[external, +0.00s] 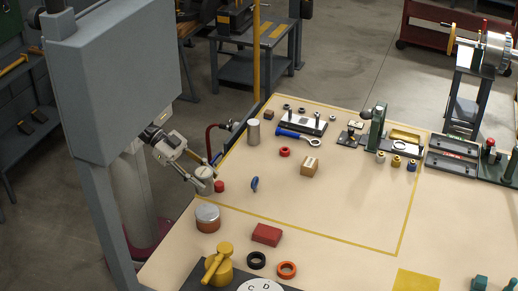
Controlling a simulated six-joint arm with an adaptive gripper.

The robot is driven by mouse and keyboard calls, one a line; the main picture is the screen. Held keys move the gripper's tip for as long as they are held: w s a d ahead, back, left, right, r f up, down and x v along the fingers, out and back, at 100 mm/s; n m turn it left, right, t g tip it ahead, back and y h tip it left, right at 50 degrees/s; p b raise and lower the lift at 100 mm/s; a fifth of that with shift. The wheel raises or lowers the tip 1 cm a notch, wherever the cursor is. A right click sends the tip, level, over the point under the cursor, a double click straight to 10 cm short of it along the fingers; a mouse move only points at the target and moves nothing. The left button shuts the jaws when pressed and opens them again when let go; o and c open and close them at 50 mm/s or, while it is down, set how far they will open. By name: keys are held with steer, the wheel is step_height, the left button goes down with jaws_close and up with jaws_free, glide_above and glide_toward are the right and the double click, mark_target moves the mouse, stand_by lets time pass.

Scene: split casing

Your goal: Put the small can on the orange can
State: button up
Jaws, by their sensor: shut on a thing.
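The orange can (208,224) stands upright near the table's left edge, with a grey top and an orange side. My gripper (202,177) is behind it in the picture, tilted down to the right. It is shut on a small pale grey can (204,187). The small can looks roughly upright and is apart from the orange can. Whether it touches the table is hard to tell from this view. The fingers hide part of it.
A small red cylinder (219,186) is right beside the held can. A taller grey cylinder (253,132) stands farther back. A red block (266,234), blue piece (254,184) and cardboard box (309,166) lie to the right. A yellow-handled device (219,264) is in front.

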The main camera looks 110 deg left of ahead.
mark_target(203, 192)
steer(key=shift+f, duration=2.75)
steer(key=shift+f, duration=1.85)
steer(key=shift+f, duration=0.15)
steer(key=o, duration=1.3)
steer(key=shift+s+r, duration=0.15)
steer(key=shift+r, duration=0.05)
steer(key=shift+v, duration=5.85)
